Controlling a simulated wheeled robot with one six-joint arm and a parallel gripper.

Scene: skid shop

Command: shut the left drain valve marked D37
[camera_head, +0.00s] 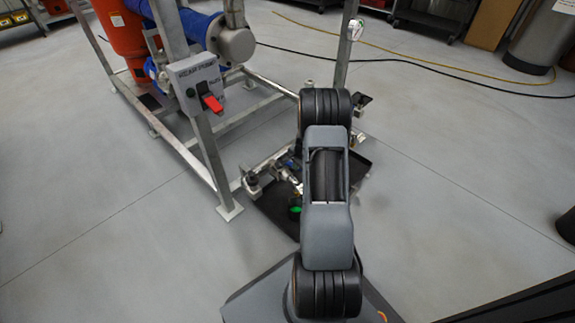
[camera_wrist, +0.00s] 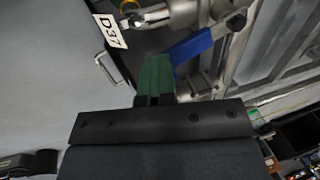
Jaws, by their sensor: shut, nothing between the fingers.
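In the wrist view a white tag marked D37 (camera_wrist: 110,31) hangs at the upper left, by a metal valve and pipe (camera_wrist: 185,12). A blue lever handle (camera_wrist: 192,46) slants from the pipe down-left towards my fingers. My gripper (camera_wrist: 156,62) has green fingers, shut with nothing between them. Their tips lie just left of the blue lever's lower end; I cannot tell whether they touch it. In the head view my arm hides the gripper and most of the valve area; small pipe fittings (camera_head: 285,172) show left of the arm.
A black tray (camera_head: 268,208) lies on the floor under the fittings. Cables cross the floor behind. Open floor (camera_head: 450,180) lies to the right.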

